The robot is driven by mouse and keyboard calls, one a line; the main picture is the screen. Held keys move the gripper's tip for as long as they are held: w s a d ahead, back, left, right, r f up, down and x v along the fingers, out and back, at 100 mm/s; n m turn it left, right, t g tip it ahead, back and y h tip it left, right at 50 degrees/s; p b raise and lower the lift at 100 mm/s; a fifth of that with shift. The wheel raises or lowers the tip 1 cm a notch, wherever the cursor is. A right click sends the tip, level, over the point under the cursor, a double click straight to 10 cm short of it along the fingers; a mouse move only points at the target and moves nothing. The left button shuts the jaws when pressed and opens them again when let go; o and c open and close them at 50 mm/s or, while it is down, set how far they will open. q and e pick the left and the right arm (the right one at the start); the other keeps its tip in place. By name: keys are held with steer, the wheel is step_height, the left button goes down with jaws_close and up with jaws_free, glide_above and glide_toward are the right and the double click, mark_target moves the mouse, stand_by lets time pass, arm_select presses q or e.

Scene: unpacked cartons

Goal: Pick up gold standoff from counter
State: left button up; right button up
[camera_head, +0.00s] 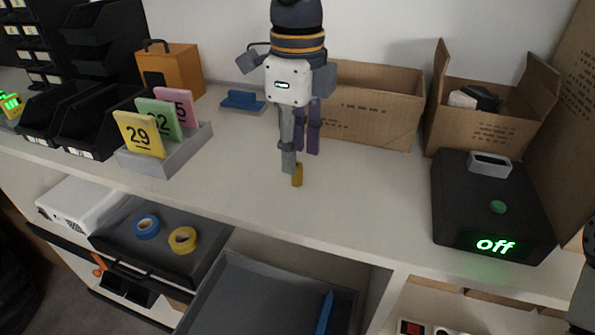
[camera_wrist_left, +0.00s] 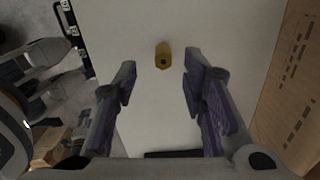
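The gold standoff (camera_head: 297,176) stands upright on the white counter (camera_head: 235,190), near the middle. In the left wrist view the standoff (camera_wrist_left: 162,57) shows a dark hole in its top and lies just beyond the fingertips, roughly midway between them. My left gripper (camera_head: 301,160) points down at the counter with its fingers apart and nothing between them. In the left wrist view the gripper (camera_wrist_left: 160,72) is open, with a finger on each side. In the head view one fingertip overlaps the standoff's upper left; I cannot tell if they touch.
An open carton (camera_head: 372,115) stands behind the gripper. A second carton (camera_head: 480,128) and a black box reading "off" (camera_head: 490,215) stand right. A grey holder with number cards (camera_head: 165,160) and black bins (camera_head: 90,135) stand left. Counter around the standoff is clear.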

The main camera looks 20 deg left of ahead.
mark_target(297, 174)
arm_select(q)
steer(key=f, duration=0.4)
steer(key=shift+w+a, duration=0.15)
steer(key=shift+w, duration=0.05)
jaws_close()
